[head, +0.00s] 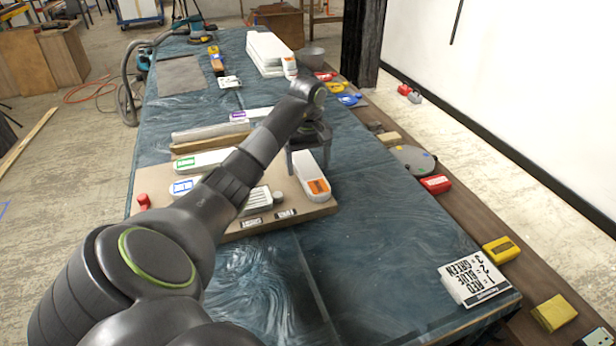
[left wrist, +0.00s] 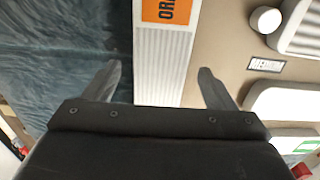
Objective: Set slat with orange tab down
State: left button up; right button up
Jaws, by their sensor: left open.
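The slat with the orange tab (head: 313,176) lies on the tan board, near its right edge. In the left wrist view its white ribbed body (left wrist: 164,62) and orange label (left wrist: 166,10) show between my fingers. My left gripper (head: 308,163) is open, with one finger to each side of the slat. I cannot tell whether the fingers touch it. The gripper partly hides the slat's far end in the head view. The tan board (head: 318,208) lies on the blue-covered table. My right gripper is out of view.
Slats with green (head: 200,160) and blue (head: 182,187) tabs lie on the board's left side. A stack of white slats (head: 265,52) stands at the far end. The blue table cover (head: 390,225) is clear right of the board.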

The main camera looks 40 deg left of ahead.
aim_at(308, 169)
pick_arm(q)
jog(key=shift+f, duration=0.5)
jog(key=c, duration=1.2)
jog(key=shift+c, duration=0.2)
jog(key=shift+r, duration=0.15)
notch_tip(308, 169, up, 8)
jog(key=p, duration=0.8)
jog(key=shift+r, duration=0.15)
jog(key=shift+r+p, duration=0.8)
